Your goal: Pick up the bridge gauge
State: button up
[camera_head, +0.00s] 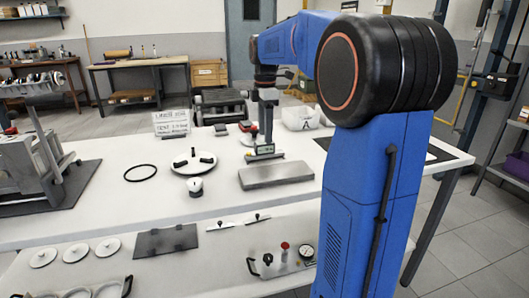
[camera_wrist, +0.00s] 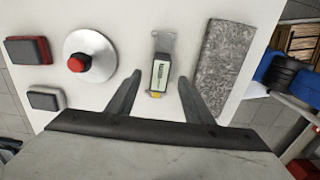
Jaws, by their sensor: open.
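What looks like the bridge gauge (camera_wrist: 161,72) is a small upright device with a green-edged display, a grey metal base and a yellow tip. In the wrist view it lies between the spread fingers of my gripper (camera_wrist: 159,77), with a gap on each side. In the head view the gauge (camera_head: 265,149) stands on the white table, just behind a grey slab. My gripper (camera_head: 267,105) is above it, pointing down, open and empty. Its fingertips are hard to make out in the head view.
The speckled grey slab (camera_wrist: 226,70) lies close right of the gauge in the wrist view. A silver disc with a red knob (camera_wrist: 78,63) and two small blocks (camera_wrist: 27,50) lie left. In the head view, a white three-knobbed disc (camera_head: 193,163) and black ring (camera_head: 140,173) stand left.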

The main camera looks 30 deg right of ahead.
aim_at(265, 150)
jog(key=shift+a+f, duration=0.1)
jog(key=shift+f, duration=2.65)
jog(key=shift+c, duration=0.6)
grip_shut()
